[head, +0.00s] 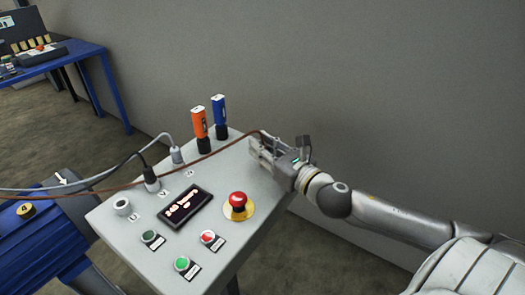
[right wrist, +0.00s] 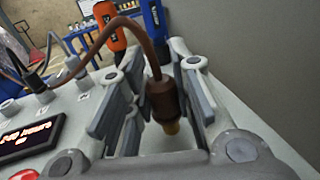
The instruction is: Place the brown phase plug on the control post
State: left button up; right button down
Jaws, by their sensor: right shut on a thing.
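My right gripper (head: 259,146) is above the far right edge of the grey control post (head: 213,178). It is shut on the brown phase plug (right wrist: 162,98), which hangs roughly upright between the fingers with its brass tip down. The plug's brown cable (head: 140,183) runs left across the panel. On the panel's left side, a grey plug (head: 177,155) and a black plug (head: 152,178) stand in sockets. The round socket (head: 123,206) nearest the left corner is empty. My left gripper is not in view.
An orange tool (head: 199,125) and a blue tool (head: 220,115) stand at the panel's back edge. The panel also bears a lit display (head: 186,206), a red emergency knob (head: 238,201) and several buttons. A blue machine (head: 40,240) stands left of the post. The wall is behind.

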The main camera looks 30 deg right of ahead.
jog(key=shift+f, duration=0.4)
jog(key=shift+f, duration=0.1)
jog(key=c, duration=1.3)
grip_release()
jog(key=shift+s, duration=0.5)
jog(key=shift+s+d+b, duration=0.15)
jog(key=shift+s+d, duration=0.1)
jog(key=shift+s, duration=1.6)
jog(key=shift+s+d+b, duration=0.2)
jog(key=shift+s+d, duration=0.05)
jog(key=shift+s, duration=1.55)
jog(key=shift+s+d+b, duration=0.15)
jog(key=shift+s+d, duration=0.1)
jog(key=shift+s, duration=1.6)
